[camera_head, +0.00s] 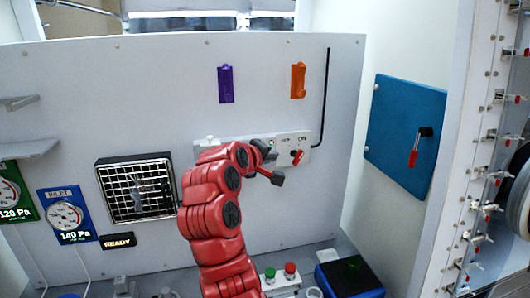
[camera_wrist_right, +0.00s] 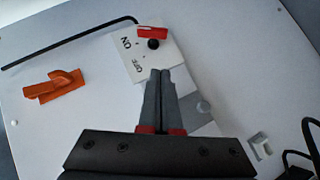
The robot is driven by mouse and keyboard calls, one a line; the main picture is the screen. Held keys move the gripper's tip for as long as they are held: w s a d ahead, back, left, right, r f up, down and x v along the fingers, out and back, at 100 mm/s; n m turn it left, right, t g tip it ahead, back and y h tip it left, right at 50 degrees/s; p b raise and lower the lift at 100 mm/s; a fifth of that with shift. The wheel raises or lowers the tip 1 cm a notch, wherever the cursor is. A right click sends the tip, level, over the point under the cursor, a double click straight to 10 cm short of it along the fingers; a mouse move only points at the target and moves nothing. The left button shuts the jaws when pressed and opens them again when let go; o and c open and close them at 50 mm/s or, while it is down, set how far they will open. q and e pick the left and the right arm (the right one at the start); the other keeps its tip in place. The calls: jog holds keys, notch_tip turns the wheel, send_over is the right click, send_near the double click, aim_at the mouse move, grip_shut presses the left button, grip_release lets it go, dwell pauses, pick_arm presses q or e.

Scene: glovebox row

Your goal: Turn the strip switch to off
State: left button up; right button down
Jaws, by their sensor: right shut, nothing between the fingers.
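In the right wrist view the plate (camera_wrist_right: 172,47) is close ahead, and the red handle (camera_wrist_right: 152,32) lies across the ON end, away from the OFF label. My left gripper is out of view.
A purple holder (camera_head: 226,84) and an orange one (camera_head: 298,80) are above the strip. A black cable (camera_head: 325,95) runs down to its right end. A blue panel (camera_head: 405,135) with a red-handled lever is on the right wall. Red and green buttons (camera_head: 280,272) are below.

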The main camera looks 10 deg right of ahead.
aim_at(298, 158)
jog(key=d+f, duration=0.1)
jog(key=w+d+f+p, duration=0.1)
jog(key=d, duration=0.1)
jog(key=w+d+f+p, duration=0.1)
jog(key=d, duration=0.1)
jog(key=shift+w+d, duration=0.1)
dwell(0.3)
